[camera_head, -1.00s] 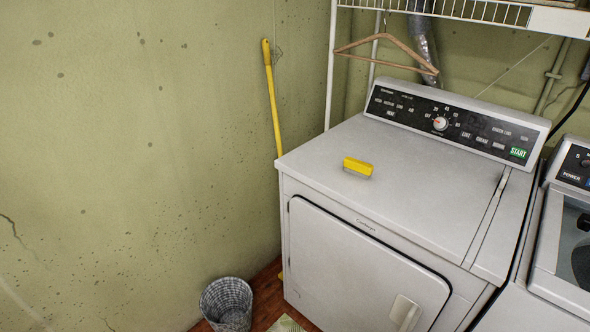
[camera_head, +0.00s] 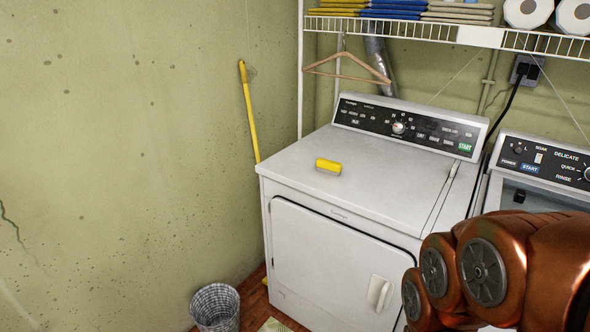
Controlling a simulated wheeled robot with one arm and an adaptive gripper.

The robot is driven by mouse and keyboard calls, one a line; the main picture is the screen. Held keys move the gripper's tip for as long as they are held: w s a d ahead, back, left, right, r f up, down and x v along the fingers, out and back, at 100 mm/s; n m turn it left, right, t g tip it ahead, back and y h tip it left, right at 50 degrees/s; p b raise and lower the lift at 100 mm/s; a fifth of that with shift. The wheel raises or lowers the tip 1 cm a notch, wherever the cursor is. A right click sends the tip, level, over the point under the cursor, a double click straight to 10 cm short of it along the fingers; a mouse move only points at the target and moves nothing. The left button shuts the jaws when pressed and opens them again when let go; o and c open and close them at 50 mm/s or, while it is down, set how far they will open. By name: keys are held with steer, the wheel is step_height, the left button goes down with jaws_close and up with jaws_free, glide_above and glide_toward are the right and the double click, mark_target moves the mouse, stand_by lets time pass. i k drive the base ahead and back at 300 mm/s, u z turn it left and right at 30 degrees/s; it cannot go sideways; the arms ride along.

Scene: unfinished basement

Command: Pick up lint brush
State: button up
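The lint brush (camera_head: 328,166) is a small yellow block with a grey underside. It lies on the white top of the dryer (camera_head: 365,173), near the left front part. The orange-brown links of my arm show at the lower right, in front of the dryer and the washer. My gripper itself is outside the picture, so its fingers are hidden.
A washer (camera_head: 548,165) stands right of the dryer. A wire shelf (camera_head: 400,27) with folded cloths and paper rolls hangs above, with a wooden hanger (camera_head: 347,66) below it. A yellow-handled pole (camera_head: 249,110) leans at the wall.

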mark_target(326, 165)
steer(key=z, duration=2.6)
steer(key=k, duration=0.95)
steer(key=u, duration=0.45)
